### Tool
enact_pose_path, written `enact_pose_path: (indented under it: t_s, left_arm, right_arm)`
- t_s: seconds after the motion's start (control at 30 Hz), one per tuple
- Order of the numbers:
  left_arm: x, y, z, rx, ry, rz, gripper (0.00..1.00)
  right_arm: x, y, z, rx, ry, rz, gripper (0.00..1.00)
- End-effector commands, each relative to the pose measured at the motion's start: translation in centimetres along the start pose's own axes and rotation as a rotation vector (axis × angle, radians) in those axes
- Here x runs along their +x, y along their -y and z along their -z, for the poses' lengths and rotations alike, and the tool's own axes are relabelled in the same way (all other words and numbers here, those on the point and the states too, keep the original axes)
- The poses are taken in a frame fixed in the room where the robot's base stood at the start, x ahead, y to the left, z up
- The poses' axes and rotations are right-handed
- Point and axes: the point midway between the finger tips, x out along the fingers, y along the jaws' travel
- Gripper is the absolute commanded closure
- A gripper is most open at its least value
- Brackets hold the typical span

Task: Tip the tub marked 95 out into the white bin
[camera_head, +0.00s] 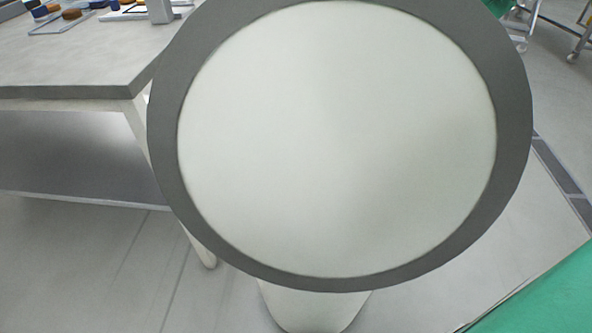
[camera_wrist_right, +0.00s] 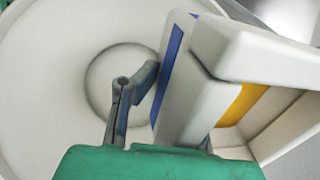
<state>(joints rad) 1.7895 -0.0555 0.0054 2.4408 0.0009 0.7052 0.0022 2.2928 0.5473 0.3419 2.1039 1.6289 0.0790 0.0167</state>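In the right wrist view a white tub (camera_wrist_right: 188,105) with a blue strip and a yellow patch is tilted in my right gripper (camera_wrist_right: 170,90). One dark finger lies against the tub's blue side; the other is mostly hidden behind the tub. The grip appears shut on it. No number can be read, and the tub's contents are not visible. A wide round white bin (camera_wrist_right: 42,75) lies behind and below the tub, with a smaller circle at its bottom. Neither gripper shows in the head view, where the tub cannot be made out.
A large white disc with a grey rim (camera_head: 335,140) blocks the middle of the head view; I cannot tell what it belongs to. A grey table (camera_head: 85,60) at upper left bears several small items. A green surface (camera_head: 545,300) shows at lower right.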

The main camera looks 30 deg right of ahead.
Motion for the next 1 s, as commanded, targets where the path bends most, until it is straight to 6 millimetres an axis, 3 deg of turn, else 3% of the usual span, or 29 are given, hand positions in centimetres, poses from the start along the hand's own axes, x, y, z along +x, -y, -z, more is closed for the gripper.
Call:
enact_pose_path:
  t_s: [0.13, 0.3, 0.67, 0.8, 1.0]
  left_arm:
    - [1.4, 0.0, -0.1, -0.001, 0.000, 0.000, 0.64]
    - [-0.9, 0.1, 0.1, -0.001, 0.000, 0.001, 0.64]
    - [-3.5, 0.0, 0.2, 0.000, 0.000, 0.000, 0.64]
    - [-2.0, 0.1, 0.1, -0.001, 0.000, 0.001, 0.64]
    - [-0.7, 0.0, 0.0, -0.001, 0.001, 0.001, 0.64]
  right_arm:
    - [0.8, 0.0, 0.0, 0.024, 0.130, 0.002, 1.00]
    - [-0.2, 0.1, -0.5, 0.039, 0.237, 0.001, 1.00]
    - [-0.7, 0.1, -0.3, 0.082, 0.455, 0.004, 1.00]
    - [-0.8, 0.1, -0.1, 0.104, 0.620, 0.005, 1.00]
    - [-1.2, 0.1, -0.1, 0.118, 0.731, 0.003, 1.00]
